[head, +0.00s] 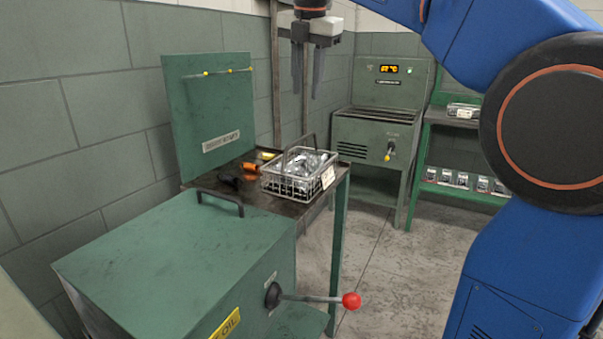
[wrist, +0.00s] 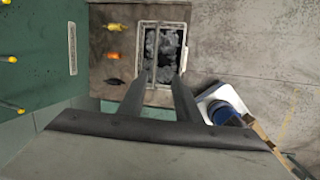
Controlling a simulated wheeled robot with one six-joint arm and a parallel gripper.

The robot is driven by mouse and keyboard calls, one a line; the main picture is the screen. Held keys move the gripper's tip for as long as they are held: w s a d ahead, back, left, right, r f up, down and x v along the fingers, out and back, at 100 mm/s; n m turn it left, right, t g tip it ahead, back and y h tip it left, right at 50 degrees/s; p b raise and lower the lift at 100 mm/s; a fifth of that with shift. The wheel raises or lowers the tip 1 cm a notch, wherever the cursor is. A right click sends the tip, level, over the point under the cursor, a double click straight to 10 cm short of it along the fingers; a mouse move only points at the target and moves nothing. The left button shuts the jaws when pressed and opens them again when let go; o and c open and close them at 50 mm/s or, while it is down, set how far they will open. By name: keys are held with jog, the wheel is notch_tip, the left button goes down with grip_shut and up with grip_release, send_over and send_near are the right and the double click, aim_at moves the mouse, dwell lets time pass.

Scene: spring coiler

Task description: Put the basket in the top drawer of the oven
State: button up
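A wire basket (head: 298,173) with a raised handle and a white tag holds shiny metal parts. It stands on the dark top of a green workbench (head: 318,205). The wrist view shows the basket (wrist: 162,54) from above, beyond my fingertips. My gripper (head: 308,92) is above and apart from the basket, pointing down, with its two fingers spread and nothing between them. It also shows in the wrist view (wrist: 158,85). A green cabinet with a lit orange display (head: 390,95), perhaps the oven, stands at the back; I cannot make out its top drawer clearly.
A green box with a red-knobbed lever (head: 350,300) stands in front of the bench. Tools with orange and yellow handles (head: 255,169) lie left of the basket. A green shelf (head: 470,195) with small items stands at the back right. The floor (head: 385,270) between is clear.

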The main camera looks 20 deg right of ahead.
aim_at(302, 138)
jog(key=shift+n, duration=0.7)
jog(key=x, duration=1.1)
jog(key=w+x, duration=0.1)
jog(key=x, duration=0.4)
jog(key=shift+w+a+f, duration=0.1)
jog(key=shift+w+f, duration=0.05)
jog(key=shift+w, duration=0.05)
grip_shut()
dwell(0.6)
